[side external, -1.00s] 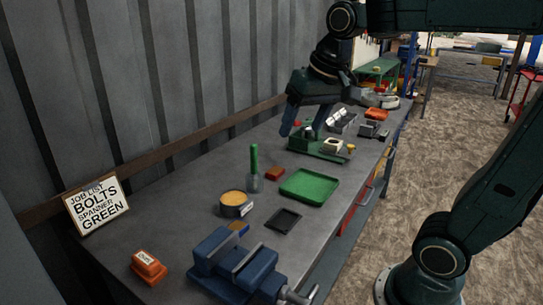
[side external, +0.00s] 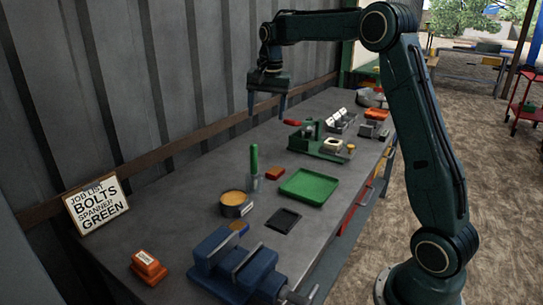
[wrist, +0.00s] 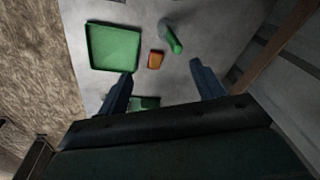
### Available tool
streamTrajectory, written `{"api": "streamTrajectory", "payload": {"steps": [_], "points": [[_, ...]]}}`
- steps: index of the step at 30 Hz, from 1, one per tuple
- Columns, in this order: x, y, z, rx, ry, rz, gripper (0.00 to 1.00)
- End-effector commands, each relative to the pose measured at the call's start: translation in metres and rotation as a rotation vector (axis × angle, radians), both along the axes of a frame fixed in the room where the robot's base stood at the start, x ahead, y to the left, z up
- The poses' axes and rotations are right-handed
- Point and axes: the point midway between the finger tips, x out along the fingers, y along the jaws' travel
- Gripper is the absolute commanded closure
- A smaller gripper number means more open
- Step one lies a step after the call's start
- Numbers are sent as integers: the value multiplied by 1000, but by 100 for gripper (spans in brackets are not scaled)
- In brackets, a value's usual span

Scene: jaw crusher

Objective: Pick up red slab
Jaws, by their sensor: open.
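A small orange-red slab (side external: 275,173) lies flat on the grey bench, between a green-handled brush (side external: 254,165) and a green tray (side external: 309,185). In the wrist view the slab (wrist: 156,59) shows between the tray (wrist: 112,47) and the green handle (wrist: 171,37). My gripper (side external: 267,106) hangs well above the bench, towards the wall, with its fingers pointing down. The fingers are apart with nothing between them. In the wrist view the slab lies beyond the fingertips of my gripper (wrist: 161,69), roughly between them in the picture.
A tin with yellow contents (side external: 234,203), a dark small tray (side external: 284,220) and a blue vise (side external: 238,268) stand nearer. A labelled orange block (side external: 148,266) is at the front left. A green machine (side external: 320,145) stands farther back. The corrugated wall borders the bench.

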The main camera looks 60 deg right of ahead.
Motion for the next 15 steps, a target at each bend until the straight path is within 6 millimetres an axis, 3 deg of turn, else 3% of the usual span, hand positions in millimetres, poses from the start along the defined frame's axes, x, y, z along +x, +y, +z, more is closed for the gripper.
{"api": "streamTrajectory", "payload": {"steps": [6,15], "points": [[27,-44,-38,31,41,-155,33],[47,-100,-97,67,93,-359,33]]}}
